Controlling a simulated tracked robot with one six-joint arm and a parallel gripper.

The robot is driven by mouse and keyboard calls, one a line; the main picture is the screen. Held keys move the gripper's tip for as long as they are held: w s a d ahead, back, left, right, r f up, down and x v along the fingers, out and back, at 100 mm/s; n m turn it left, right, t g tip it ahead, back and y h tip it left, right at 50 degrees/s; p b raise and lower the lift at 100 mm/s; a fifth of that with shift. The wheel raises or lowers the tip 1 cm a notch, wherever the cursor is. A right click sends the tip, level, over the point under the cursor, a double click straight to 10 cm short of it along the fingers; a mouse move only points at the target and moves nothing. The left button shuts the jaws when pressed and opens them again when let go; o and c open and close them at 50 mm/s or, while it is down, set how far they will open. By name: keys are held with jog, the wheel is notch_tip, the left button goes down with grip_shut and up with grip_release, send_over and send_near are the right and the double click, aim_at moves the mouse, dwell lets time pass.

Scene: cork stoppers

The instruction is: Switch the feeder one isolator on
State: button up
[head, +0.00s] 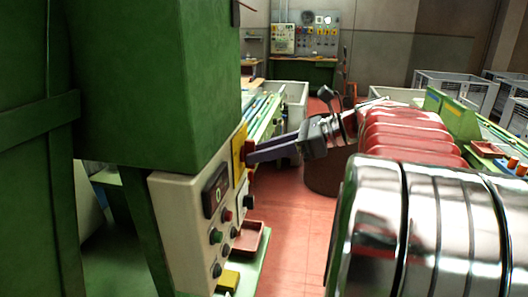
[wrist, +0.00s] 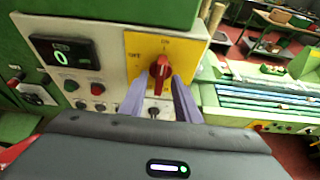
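The isolator is a red rotary knob (wrist: 160,68) on a yellow plate (wrist: 187,48) at the right of a pale control panel. The plate is lettered OFF at the left and ON at the top. The knob's grip stands about upright, roughly in line with ON. My gripper (wrist: 160,80) has its two fingers apart, one on each side of the knob. I see small gaps and no clear contact. In the head view my gripper (head: 249,156) reaches left to the yellow plate (head: 239,150), and its fingertips partly hide the knob. No feeder number is readable.
The panel (head: 176,220) also bears a display (wrist: 62,55) reading 0 and several buttons, including a green one (wrist: 71,86) and a red one (wrist: 97,88). A small red tray (head: 250,240) sits below. Green machinery (head: 150,80) stands close at left.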

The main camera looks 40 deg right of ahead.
jog(key=v, duration=1.3)
jog(key=shift+s+d+r, duration=0.2)
dwell(0.3)
